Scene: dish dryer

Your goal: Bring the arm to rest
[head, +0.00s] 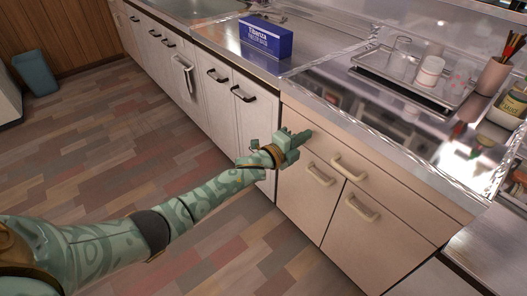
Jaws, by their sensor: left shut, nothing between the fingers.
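My left arm reaches in from the lower left of the head view, stretched out over the floor toward the cabinets. My left gripper (303,137) is shut and empty. In the picture it lies in front of the top left part of the beige drawer front (310,119), below the counter edge. I cannot tell whether it touches the front. The drawer's handle (348,168) is to the right of the gripper, apart from it. My right gripper is not in view.
A metal tray (436,103) with glasses and a white cup (430,71) stands on the counter. A blue box (265,36) stands farther left. Cabinet handles (319,174) stick out below. A bin (35,73) stands at the far left. The floor (110,150) is clear.

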